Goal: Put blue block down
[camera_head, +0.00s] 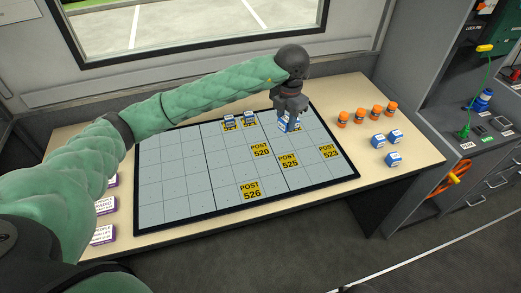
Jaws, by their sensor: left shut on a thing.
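My left gripper (290,108) reaches over the right half of the grey grid board (180,180) and points down. It is shut on a blue block (287,124) with a white label, held at or just above the board; I cannot tell whether it touches. Two other blue-and-white blocks stand on yellow tags near the board's back edge, a left one (229,120) and a right one (250,117). Yellow tags read POST 520 (261,150), POST 525 (289,161), POST 523 (328,152) and POST 526 (249,190). My right gripper is not in view.
Several orange-capped pieces (360,115) and blue blocks (393,158) stand on the table (375,178) right of the board. White-and-purple cards (104,235) lie at the left. A grey cabinet (470,140) with a green cable stands at the right. Much of the board's left half is clear.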

